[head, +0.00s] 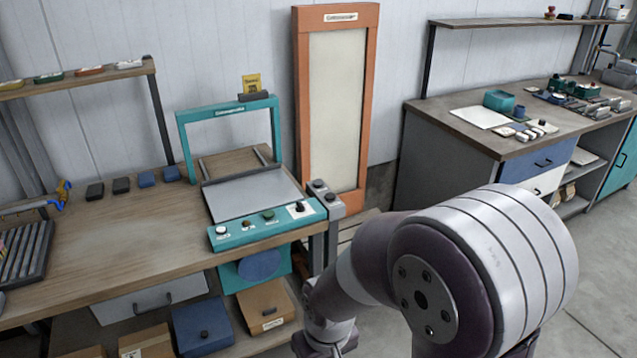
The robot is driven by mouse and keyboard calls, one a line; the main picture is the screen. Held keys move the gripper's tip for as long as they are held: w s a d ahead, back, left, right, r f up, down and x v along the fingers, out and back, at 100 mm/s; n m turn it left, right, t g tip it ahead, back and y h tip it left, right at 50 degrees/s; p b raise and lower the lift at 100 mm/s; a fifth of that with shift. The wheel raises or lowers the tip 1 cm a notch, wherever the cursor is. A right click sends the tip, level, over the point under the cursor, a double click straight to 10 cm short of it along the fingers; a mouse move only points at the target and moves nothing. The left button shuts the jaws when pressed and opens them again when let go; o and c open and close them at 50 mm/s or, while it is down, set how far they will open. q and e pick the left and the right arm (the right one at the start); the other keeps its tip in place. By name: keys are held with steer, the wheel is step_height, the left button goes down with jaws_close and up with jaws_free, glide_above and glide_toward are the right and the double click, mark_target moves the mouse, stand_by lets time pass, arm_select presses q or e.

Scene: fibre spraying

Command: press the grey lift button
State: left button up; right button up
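The teal press-like machine (228,238) stands on the right end of the wooden bench, with a control strip along its front edge. The strip carries a pale button (221,230), a small dark button (247,224), a green button (268,215) and a black knob (298,207) on a white plate. A small grey block (326,199) with two dark round caps sits at the strip's right end. The labels are too small to read, so I cannot tell which one is the lift button. My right arm fills the lower right; its gripper is not visible. My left arm is out of view.
Dark and blue blocks (122,185) lie along the back of the wooden bench (120,245). An orange-framed panel (303,110) leans behind the machine. Boxes (265,305) stand below. A second workbench (480,140) with tools is at the right. Grey floor lies between.

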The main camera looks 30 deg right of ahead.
jaws_close()
stand_by(1.5)
